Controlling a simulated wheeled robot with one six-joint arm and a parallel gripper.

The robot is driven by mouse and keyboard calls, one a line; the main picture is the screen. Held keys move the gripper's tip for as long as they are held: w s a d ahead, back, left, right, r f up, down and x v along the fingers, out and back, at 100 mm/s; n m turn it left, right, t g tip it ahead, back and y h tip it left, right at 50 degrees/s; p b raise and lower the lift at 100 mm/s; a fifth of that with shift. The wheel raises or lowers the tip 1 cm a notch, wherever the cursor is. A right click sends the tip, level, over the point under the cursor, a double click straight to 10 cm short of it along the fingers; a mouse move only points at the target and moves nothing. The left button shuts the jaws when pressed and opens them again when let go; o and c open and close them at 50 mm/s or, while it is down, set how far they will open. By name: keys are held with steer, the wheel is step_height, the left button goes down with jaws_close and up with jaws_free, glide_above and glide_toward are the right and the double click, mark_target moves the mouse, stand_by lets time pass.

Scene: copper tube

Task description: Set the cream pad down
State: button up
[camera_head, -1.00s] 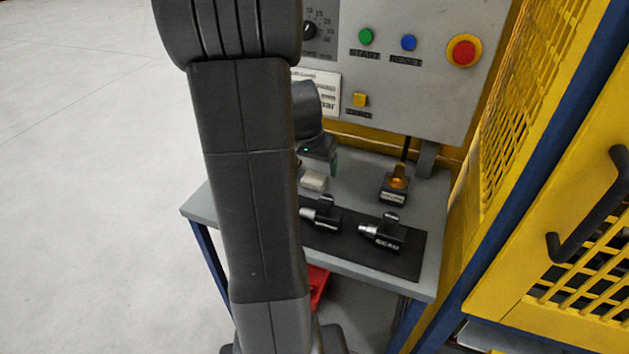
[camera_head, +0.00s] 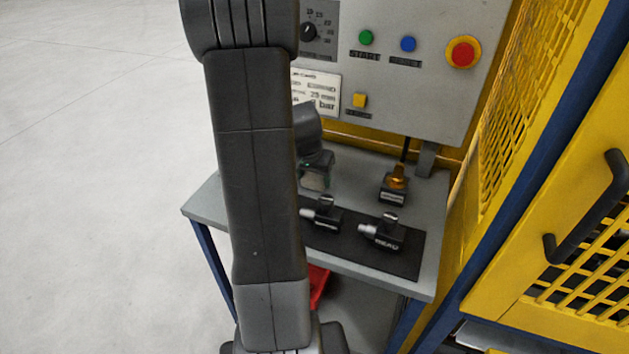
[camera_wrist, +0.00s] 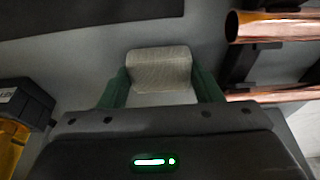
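The cream pad (camera_wrist: 160,68) is a small pale block between the two green fingertips of my gripper (camera_wrist: 160,86) in the wrist view. Its sides line up closely with both fingers. Whether they press on it or only stand around it cannot be told. In the head view the pad (camera_head: 312,181) shows low under my gripper (camera_head: 316,176), over the left back part of the grey bench (camera_head: 430,205). Its underside is hidden, so I cannot tell whether it touches the bench. My own arm covers the bench's left part.
Two black clamp-like fittings (camera_head: 384,233) stand on a dark mat (camera_head: 405,262) in front. A black block with an amber part (camera_head: 395,188) stands to the right. A control panel (camera_head: 440,90) rises behind. Copper tubes (camera_wrist: 275,26) lie at the right in the wrist view.

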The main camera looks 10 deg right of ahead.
mark_target(313, 178)
steer(key=shift+c, duration=0.5)
steer(key=shift+r, duration=0.35)
step_height(313, 178, up, 9)
steer(key=shift+r, duration=0.2)
